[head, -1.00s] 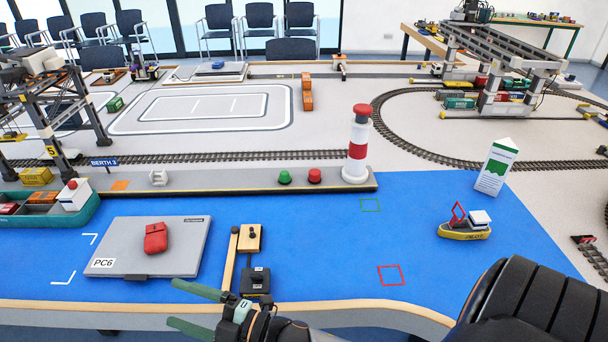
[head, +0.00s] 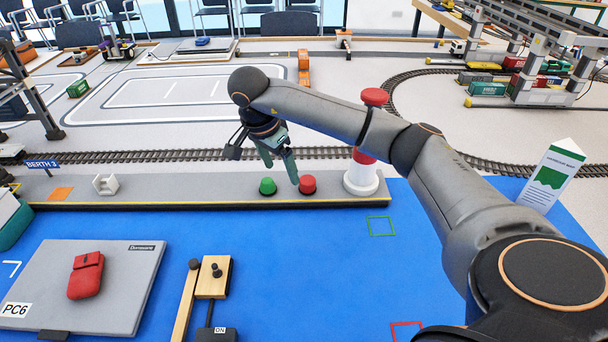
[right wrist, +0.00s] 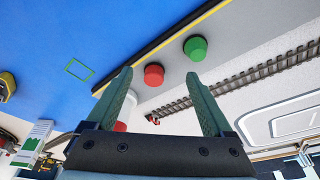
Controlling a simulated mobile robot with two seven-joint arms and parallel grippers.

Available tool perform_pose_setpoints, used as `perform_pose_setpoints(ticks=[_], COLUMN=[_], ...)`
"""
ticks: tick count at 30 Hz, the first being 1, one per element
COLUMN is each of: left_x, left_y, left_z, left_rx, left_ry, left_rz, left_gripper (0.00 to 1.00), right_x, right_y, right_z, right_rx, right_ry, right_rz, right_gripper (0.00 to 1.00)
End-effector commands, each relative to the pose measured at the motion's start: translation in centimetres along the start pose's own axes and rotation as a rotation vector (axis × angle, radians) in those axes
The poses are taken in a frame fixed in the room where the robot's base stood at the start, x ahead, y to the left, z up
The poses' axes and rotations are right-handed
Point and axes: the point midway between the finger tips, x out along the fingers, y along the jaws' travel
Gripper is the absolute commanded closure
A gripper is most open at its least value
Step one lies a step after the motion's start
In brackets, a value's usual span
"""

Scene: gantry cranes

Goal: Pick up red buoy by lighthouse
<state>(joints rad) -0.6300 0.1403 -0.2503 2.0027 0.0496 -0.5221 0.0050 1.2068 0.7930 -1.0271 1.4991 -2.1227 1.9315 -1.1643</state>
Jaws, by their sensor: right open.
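The red buoy (head: 307,185) stands on the grey quay strip, just left of the red and white lighthouse (head: 361,180). A green buoy (head: 267,187) stands to its left. My right gripper (head: 283,172) is open and empty, above the quay near the two buoys, its fingers pointing down. My right arm crosses in front of the lighthouse's middle. In the right wrist view the red buoy (right wrist: 154,74) lies ahead, between the two open green fingers (right wrist: 165,88), and the green buoy (right wrist: 196,48) is beyond to the right. My left gripper is not in view.
The quay (head: 230,197) has a yellow-black front edge above the blue water surface (head: 300,260). A rail track (head: 210,155) runs behind it. A white leaflet stand (head: 551,176) is at the right. A grey PC6 case (head: 130,280) with a red pouch (head: 86,275) lies front left.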

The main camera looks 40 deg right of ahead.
Motion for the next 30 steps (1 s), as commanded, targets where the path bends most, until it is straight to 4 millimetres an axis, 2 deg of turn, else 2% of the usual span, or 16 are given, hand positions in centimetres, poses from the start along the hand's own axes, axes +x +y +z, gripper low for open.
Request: perform_pose_setpoints(ticks=[1, 5, 8, 15, 22, 30], left_x=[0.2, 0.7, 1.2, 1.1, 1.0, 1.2], left_y=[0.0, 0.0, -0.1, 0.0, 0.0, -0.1], left_z=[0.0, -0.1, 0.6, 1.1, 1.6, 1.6], left_rx=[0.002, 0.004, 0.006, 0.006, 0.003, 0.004], left_ry=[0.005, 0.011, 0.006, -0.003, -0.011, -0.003], left_rz=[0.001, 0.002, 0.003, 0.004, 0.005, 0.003], left_gripper=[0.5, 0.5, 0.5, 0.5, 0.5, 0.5], right_x=[-0.5, -0.3, 1.5, 5.1, 6.9, 10.6], right_y=[0.1, 0.5, 0.7, 0.8, 0.9, 1.3], right_z=[-1.6, -3.5, -3.8, -4.3, -4.5, -4.9], right_rx=[0.01, 0.022, 0.023, 0.023, 0.023, 0.024], right_ry=[0.051, 0.111, 0.116, 0.114, 0.112, 0.113], right_rz=[0.006, 0.023, 0.029, 0.027, 0.026, 0.025], right_gripper=[0.14, 0.14, 0.14, 0.14, 0.14, 0.14])
